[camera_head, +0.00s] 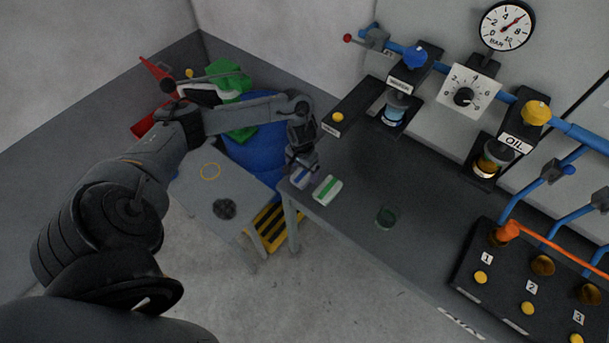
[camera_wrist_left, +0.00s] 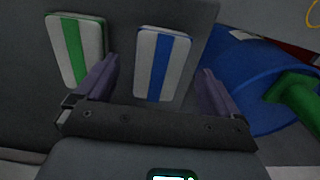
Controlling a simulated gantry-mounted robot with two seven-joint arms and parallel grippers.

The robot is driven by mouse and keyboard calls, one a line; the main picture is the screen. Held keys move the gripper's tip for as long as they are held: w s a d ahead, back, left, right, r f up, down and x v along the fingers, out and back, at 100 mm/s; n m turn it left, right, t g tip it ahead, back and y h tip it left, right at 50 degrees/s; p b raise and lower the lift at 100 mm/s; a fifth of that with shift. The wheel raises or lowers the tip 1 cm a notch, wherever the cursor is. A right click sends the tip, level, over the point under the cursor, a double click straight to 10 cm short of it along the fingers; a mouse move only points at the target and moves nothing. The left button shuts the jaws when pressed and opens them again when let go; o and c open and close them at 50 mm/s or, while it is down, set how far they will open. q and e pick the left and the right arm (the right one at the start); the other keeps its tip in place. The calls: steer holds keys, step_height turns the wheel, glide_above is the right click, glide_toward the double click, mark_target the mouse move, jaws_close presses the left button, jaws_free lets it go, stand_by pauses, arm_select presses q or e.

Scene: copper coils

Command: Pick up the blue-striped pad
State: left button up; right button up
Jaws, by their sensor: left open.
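The blue-striped pad (camera_head: 301,178) is a small white block with a blue stripe. It lies on the dark workbench near its left end, partly hidden under my gripper in the head view. In the left wrist view the blue-striped pad (camera_wrist_left: 161,64) shows whole, ahead of and between the open fingers. My left gripper (camera_head: 302,165) is open and empty, pointing down above the pad; its two purple-grey fingers (camera_wrist_left: 158,88) stand to either side in the wrist view. I cannot tell the exact height gap. My right gripper is not in view.
A green-striped pad (camera_head: 327,189) lies close beside it. A dark green cup-like item (camera_head: 386,218) stands farther along the bench.

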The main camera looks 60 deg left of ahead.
mark_target(304, 174)
arm_select(q)
steer(key=shift+f, duration=1.45)
steer(key=c, duration=1.1)
